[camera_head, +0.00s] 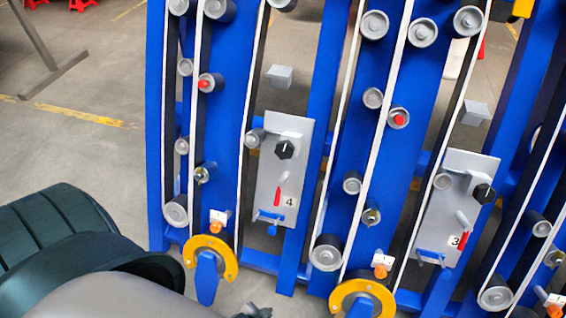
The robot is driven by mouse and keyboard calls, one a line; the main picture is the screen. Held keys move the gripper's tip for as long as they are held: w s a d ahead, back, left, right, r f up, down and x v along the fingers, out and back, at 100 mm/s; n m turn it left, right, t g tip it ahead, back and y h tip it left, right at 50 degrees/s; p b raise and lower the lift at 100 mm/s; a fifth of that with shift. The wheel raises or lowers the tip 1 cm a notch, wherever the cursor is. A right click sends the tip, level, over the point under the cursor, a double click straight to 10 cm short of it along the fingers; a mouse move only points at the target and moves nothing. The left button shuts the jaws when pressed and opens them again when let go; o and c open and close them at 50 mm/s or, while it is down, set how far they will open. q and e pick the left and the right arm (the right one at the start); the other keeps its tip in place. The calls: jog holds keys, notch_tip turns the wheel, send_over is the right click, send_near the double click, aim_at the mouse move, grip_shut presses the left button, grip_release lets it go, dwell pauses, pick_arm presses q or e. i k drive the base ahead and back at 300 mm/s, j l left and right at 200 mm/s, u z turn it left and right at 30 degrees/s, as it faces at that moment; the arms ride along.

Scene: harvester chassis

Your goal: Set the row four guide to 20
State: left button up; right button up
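The row four unit is a grey plate (267,200) marked 4, fixed upright between blue posts left of the picture's middle. A black knob (285,149) with a light mark on its face sits near its top. Below are a red pointer (277,192) and a blue bracket (268,216). The pointer's exact reading and any scale are too small to tell. A small dark part at the bottom edge (253,312) may belong to my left gripper; it is cut off and apart from the plate. My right gripper is not in view.
A similar grey plate (455,210) marked 3 stands to the right, with its own black knob (484,193). White belts, grey rollers and yellow-rimmed wheels (210,262) line the blue frame (333,80). Open concrete floor (85,160) lies to the left.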

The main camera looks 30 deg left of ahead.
aim_at(271, 231)
jog(key=u, duration=1.15)
